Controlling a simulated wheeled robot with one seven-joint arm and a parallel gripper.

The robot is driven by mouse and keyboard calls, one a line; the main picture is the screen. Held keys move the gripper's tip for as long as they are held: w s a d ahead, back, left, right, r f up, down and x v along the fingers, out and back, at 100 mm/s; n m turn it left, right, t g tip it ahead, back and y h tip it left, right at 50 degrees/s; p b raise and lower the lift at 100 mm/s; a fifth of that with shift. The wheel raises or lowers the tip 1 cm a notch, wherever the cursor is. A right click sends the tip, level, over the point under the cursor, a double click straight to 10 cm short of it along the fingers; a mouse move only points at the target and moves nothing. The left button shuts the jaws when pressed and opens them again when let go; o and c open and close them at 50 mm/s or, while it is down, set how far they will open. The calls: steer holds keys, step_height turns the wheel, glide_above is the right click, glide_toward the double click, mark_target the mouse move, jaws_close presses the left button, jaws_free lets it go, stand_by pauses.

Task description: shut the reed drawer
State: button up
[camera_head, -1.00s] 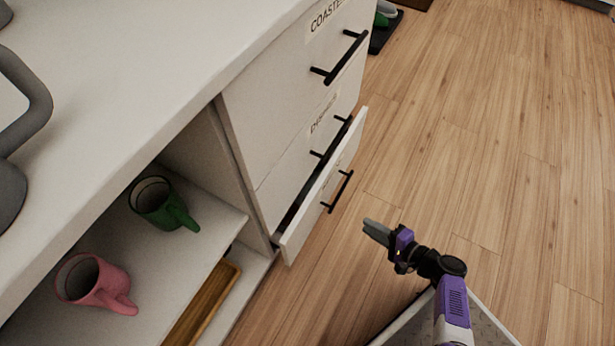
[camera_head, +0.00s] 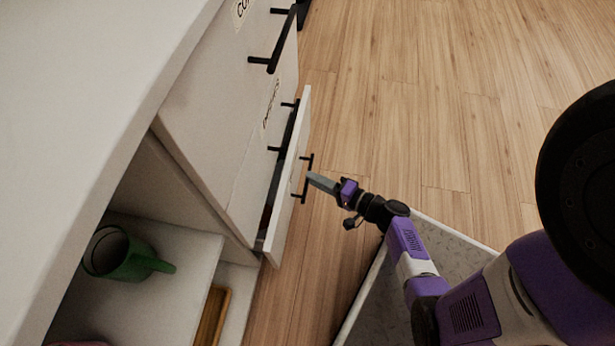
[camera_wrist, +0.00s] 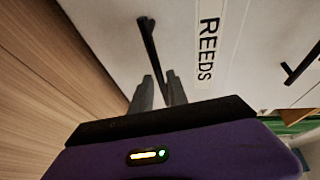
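The reed drawer (camera_head: 288,185) is the low drawer of the white cabinet and stands pulled out partway, with a dark gap behind its front. Its front fills much of the wrist view, with the label REEDS (camera_wrist: 208,45). Its black bar handle (camera_head: 305,182) also shows in the wrist view (camera_wrist: 148,38). My gripper (camera_head: 312,179) is at the handle, pointing at the drawer front. In the wrist view its two grey fingers (camera_wrist: 159,85) are apart, with the near end of the handle around the gap between their tips. Whether they touch it I cannot tell.
Closed drawers with black handles (camera_head: 272,58) sit above the open one. Wood floor (camera_head: 400,110) to the right is clear.

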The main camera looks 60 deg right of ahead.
mark_target(295, 175)
steer(key=shift+w+f+b, duration=0.15)
steer(key=shift+w, duration=0.55)
steer(key=shift+w+f+b, duration=0.15)
steer(key=shift+w, duration=0.55)
steer(key=shift+c, duration=0.4)
jaws_close()
steer(key=shift+w+a, duration=0.25)
steer(key=shift+w, duration=0.45)
steer(key=shift+w+a, duration=0.25)
steer(key=shift+w, duration=0.4)
steer(key=shift+w+a, duration=0.25)
steer(key=shift+w, duration=0.45)
